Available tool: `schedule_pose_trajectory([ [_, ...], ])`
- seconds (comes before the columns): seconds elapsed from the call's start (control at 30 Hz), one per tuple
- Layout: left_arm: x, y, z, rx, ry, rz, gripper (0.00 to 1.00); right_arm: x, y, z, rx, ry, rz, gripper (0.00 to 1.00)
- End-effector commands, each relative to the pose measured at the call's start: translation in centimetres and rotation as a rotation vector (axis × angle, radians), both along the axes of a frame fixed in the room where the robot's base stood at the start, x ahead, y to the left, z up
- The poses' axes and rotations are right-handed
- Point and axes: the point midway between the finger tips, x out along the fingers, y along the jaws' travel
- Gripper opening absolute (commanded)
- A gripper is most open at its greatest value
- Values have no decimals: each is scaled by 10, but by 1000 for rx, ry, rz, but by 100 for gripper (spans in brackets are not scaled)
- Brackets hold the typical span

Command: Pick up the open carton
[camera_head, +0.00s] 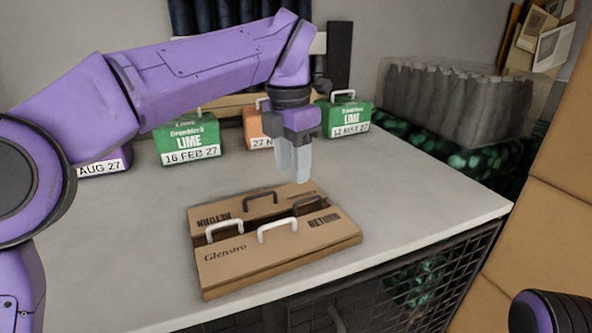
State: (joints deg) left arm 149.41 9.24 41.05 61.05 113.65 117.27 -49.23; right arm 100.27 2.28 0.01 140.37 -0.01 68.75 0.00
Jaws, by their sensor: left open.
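A brown cardboard carton (277,258) marked "Glenstro" lies on the grey counter in front of me. It has white handles on its near part and dark handles on its far part and right side. A dark gap shows between the near and far panels. My left gripper (294,172) points down above the far right part of the carton. Its pale fingers are open with nothing seen between them, and they look apart from the carton. My right gripper is out of the picture.
Behind stand a purple pack (104,163), a green LIME pack (189,143), an orange pack (255,128) and another green LIME pack (345,116). Wrapped bottles (450,98) stand at the back right. Counter (420,190) right of the carton is clear.

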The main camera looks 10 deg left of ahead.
Motion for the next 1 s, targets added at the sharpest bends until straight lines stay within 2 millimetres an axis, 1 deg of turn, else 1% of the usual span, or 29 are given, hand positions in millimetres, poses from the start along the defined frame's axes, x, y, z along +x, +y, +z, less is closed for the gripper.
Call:
schedule_pose_trajectory([
  [0.03, 0, -2, -13, 12, 22, -9, 42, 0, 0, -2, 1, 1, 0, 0],
  [0.1, 7, -2, -30, 21, 44, -15, 42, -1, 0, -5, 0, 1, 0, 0],
  [0.17, 14, -2, -43, 21, 51, -15, 42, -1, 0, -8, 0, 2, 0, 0],
  [0.2, 17, -1, -53, 21, 56, -13, 42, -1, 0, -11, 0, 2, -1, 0],
  [0.3, 21, 0, -75, 23, 60, -13, 42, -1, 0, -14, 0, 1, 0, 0],
  [0.5, 23, 1, -110, 22, 61, -9, 42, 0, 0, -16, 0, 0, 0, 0],
  [0.7, 24, -1, -128, 22, 57, -12, 42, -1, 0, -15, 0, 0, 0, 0],
  [1.0, 24, 0, -131, 21, 58, -11, 42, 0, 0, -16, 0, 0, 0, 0],
])
